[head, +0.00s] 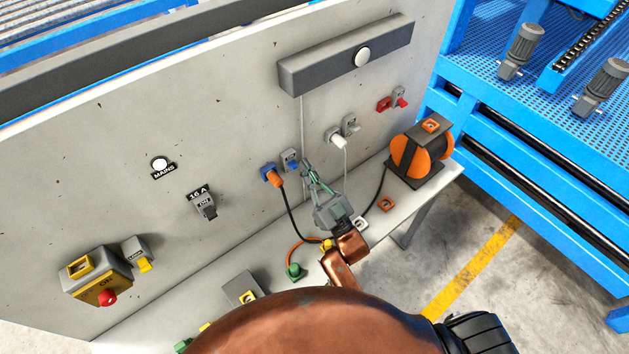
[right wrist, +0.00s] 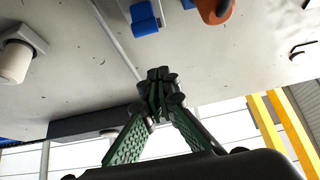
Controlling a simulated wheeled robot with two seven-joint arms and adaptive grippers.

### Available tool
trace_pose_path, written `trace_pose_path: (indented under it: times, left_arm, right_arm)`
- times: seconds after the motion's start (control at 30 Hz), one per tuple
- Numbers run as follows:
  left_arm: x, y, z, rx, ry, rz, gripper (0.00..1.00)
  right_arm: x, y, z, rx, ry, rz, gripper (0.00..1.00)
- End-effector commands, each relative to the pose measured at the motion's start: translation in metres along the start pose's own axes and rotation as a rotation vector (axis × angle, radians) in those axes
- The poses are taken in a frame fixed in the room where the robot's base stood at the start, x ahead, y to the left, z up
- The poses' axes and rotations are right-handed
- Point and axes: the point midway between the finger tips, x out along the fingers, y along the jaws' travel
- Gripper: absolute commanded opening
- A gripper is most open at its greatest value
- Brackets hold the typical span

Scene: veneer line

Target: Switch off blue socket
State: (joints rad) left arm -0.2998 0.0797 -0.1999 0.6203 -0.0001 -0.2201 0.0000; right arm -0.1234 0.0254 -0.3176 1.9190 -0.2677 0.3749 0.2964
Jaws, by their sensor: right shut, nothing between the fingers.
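The blue socket (head: 268,172) is on the grey panel, with an orange plug (head: 276,180) in it and a black cable hanging down. Beside it, to the right, is a grey switch box with a blue rocker (head: 291,161). In the right wrist view the blue rocker (right wrist: 144,20) shows at the top, next to the orange plug (right wrist: 214,10) and a sliver of the blue socket (right wrist: 188,3). My right gripper (head: 307,164) is shut and empty, its tips just right of the blue rocker's box; it also shows in the right wrist view (right wrist: 158,80), apart from the rocker. My left gripper is not in view.
A white socket (head: 337,138) and a red socket (head: 385,104) with their switches are further right. An orange cable reel (head: 423,150) stands on the bench (head: 397,213). A thin pale cord (head: 302,120) hangs close to my right gripper.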

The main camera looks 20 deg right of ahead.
Motion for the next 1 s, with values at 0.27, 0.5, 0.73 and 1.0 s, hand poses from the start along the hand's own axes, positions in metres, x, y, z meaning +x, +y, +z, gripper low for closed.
trace_pose_path:
  times: [0.27, 0.5, 0.73, 1.0]
  left_arm:
    - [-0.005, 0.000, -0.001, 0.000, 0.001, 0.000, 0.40]
    - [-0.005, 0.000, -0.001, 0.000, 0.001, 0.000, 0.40]
    - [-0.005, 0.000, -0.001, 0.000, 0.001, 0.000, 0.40]
    - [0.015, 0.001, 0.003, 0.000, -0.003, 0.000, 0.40]
  right_arm:
    - [0.007, 0.000, 0.027, 0.001, -0.003, 0.000, 0.00]
    - [0.003, 0.000, 0.038, 0.000, -0.001, 0.000, 0.00]
    - [0.003, -0.001, 0.038, 0.000, 0.000, 0.000, 0.00]
    - [-0.001, -0.001, 0.045, 0.002, 0.044, -0.001, 0.00]
